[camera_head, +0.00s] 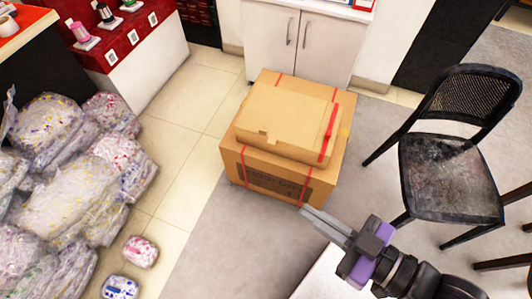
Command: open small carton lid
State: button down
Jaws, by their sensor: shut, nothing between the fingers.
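A small flat brown carton (284,119) lies on top of a larger brown carton (238,163) in the middle of the view. Its lid looks closed, with a small tab at its front edge and a red strip along its right side. The larger carton has red bands and dark print on its front. My gripper (303,212) is at the lower right of the cartons, its fingers together and pointing up-left toward the large carton's front right corner. It holds nothing. I cannot tell whether the fingertips touch the carton.
A black chair (450,165) stands to the right. White cabinets (300,45) are behind the cartons. Several clear wrapped bundles (70,180) are piled on the left, with two small packs (140,251) on the floor. Tiled floor (185,165) is clear between bundles and cartons.

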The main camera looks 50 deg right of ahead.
jog(key=w+a+f+n+g+b, duration=0.1)
jog(key=w+f+n+b, duration=0.5)
jog(key=f, duration=0.9)
jog(key=w+a+f+n+g+h+b, duration=0.1)
jog(key=w+f+b, duration=0.75)
jog(key=f, duration=0.65)
jog(key=w+f+n+g+b, duration=0.1)
jog(key=w+f+n+b, duration=0.45)
jog(key=f, duration=0.95)
jog(key=w+d+f+n+g+h+b, duration=0.2)
jog(key=w+d+f+n+h+b, duration=0.2)
jog(key=w+d+f+h+b, duration=0.6)
jog(key=s+d+r+n+g+h+p, duration=0.1)
jog(key=s+d+r+n+g+h, duration=0.2)
jog(key=d+r+n+h, duration=0.5)
jog(key=w+d+r, duration=0.1)
jog(key=d, duration=0.1)
jog(key=w+d+r+m+b, duration=0.1)
jog(key=d+r, duration=0.1)
jog(key=d+r+m, duration=0.1)
jog(key=d, duration=0.1)
jog(key=shift+w+d+r+m+h+b, duration=0.25)
jog(key=shift+w+d+r+h+b, duration=0.05)
jog(key=shift+w+d+b, duration=0.1)
notch_tip(320, 180, up, 3)
jog(key=shift+a+r, duration=0.1)
jog(key=shift+a, duration=0.05)
jog(key=shift+r, duration=0.5)
